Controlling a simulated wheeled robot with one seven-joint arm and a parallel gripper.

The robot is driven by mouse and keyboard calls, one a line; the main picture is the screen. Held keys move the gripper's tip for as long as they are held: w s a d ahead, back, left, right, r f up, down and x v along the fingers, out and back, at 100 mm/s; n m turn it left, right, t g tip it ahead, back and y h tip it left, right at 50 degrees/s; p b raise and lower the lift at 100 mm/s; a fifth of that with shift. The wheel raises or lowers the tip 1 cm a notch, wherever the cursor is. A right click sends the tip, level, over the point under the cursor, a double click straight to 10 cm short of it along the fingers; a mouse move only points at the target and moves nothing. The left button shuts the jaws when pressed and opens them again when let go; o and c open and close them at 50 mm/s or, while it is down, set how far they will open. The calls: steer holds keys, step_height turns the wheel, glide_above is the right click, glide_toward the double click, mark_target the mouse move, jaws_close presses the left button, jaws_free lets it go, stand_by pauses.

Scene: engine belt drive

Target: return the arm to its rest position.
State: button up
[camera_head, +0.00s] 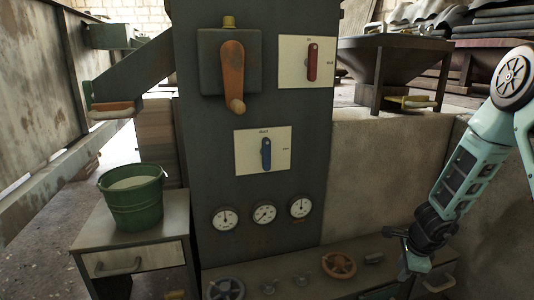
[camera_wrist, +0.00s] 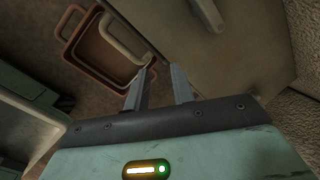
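My arm comes in from the right edge in the head view, bent downward, with teal and black links. My gripper (camera_head: 408,258) is at its low end, near the lower right of the machine's base. In the wrist view my gripper (camera_wrist: 158,72) shows two grey fingers held apart with nothing between them, so it is open and empty. The fingers touch nothing that I can make out.
A dark control panel (camera_head: 210,150) carries an orange lever (camera_head: 232,70), a red switch (camera_head: 312,62), a blue switch (camera_head: 266,155) and gauges. A green bucket (camera_head: 133,205) stands on a cabinet (camera_head: 135,258). A brown-rimmed tray (camera_wrist: 72,42) lies below my gripper.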

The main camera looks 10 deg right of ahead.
steer(key=s+a+r+n+y, duration=0.1)
steer(key=a+r+n, duration=0.9)
steer(key=r+n, duration=0.1)
steer(key=s+a+r+n+g+p, duration=0.3)
steer(key=s+a+r+n+p, duration=0.7)
steer(key=s+a+r+n, duration=1.25)
step_height(320, 180, up, 36)
steer(key=s+a+m+p, duration=0.1)
steer(key=a+m+p, duration=0.1)
steer(key=p, duration=3.5)
steer(key=shift+m+p, duration=0.35)
steer(key=shift+p, duration=0.05)
steer(key=shift+s+f, duration=0.1)
